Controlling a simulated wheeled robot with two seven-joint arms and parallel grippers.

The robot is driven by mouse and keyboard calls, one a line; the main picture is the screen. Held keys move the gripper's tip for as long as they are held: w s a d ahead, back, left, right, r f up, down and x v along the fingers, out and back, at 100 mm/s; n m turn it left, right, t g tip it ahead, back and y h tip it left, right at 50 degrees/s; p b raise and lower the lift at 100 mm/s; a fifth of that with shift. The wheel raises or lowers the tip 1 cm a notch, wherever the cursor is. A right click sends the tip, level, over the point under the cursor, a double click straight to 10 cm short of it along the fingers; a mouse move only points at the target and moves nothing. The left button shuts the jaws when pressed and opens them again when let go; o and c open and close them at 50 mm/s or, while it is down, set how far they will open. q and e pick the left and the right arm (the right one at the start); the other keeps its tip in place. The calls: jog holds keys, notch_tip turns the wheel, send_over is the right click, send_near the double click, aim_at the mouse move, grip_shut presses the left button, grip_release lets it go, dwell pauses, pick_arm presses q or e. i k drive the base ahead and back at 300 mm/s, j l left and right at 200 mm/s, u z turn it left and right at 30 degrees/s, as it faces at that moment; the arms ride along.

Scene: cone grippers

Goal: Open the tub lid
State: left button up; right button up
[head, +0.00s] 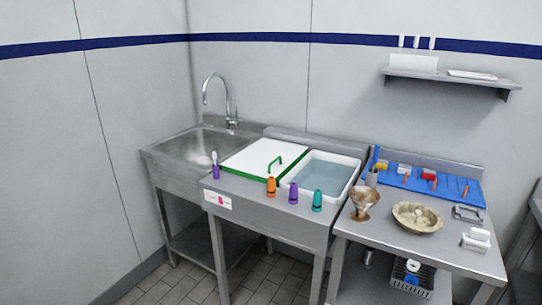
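A white lid (252,157) with green edging lies flat in the counter, between the sink and a water-filled basin. A green bar handle (274,163) stands up near the lid's right side. The lid looks closed, and whatever is under it is hidden. The white-rimmed basin (323,176) to its right is uncovered and holds clear bluish water. Neither of my grippers shows in the head view.
Small orange (271,187), purple (293,193) and teal (317,201) pieces stand along the counter's front edge. A purple holder with a brush (215,166) stands at its left front. A steel sink (194,147) is left; the right table (400,247) holds bowls and a blue mat (424,183).

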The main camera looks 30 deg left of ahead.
aim_at(265, 158)
jog(key=u, duration=0.9)
